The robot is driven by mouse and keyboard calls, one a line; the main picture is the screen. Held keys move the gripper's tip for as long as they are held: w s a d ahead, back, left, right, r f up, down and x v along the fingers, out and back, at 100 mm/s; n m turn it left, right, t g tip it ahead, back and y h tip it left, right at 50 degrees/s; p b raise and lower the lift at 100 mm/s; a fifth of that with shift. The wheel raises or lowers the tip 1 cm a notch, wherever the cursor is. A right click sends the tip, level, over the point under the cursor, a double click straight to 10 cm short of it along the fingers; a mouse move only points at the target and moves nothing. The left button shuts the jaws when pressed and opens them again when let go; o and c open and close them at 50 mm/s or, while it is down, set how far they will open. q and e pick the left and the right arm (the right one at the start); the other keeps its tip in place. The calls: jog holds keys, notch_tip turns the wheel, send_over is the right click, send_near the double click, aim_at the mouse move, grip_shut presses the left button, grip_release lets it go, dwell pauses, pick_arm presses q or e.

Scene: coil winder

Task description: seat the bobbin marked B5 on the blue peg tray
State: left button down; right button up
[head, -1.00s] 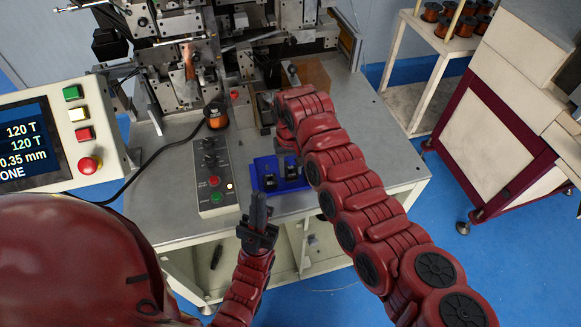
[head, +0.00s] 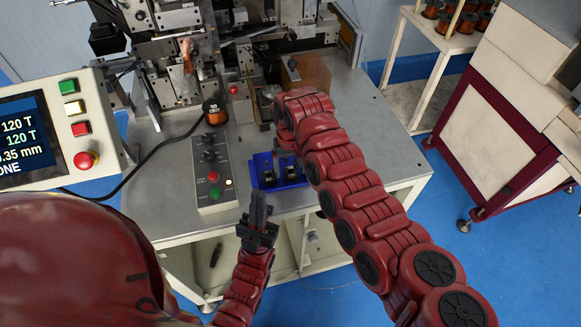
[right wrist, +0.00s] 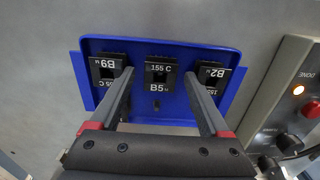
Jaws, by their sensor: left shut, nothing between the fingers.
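The blue peg tray (head: 262,160) lies near the front edge of the machine table, and its bare floor shows in the right wrist view (right wrist: 215,54). The bobbin marked B5 (right wrist: 157,76) has a black flange and sits in the middle of the tray between bobbins B9 (right wrist: 106,70) and B2 (right wrist: 212,74). Its peg fit cannot be seen clearly. My right gripper (right wrist: 159,73) is open, its fingers on either side of B5 with gaps. In the head view my right arm hides that gripper and part of the tray. My left gripper (head: 259,200) is shut and empty, in front of the tray.
A control box (head: 212,170) stands left of the tray. A copper-wound bobbin (head: 215,110) stands behind it, near the winding machine (head: 180,60). A display panel (head: 40,130) is at left. A shelf with several copper spools (head: 440,18) stands back right.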

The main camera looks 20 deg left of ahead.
jog(key=shift+r+b, duration=0.35)
jog(key=shift+r, duration=0.05)
notch_tip(320, 180, up, 17)
jog(key=b, duration=0.4)
jog(key=shift+f, duration=0.2)
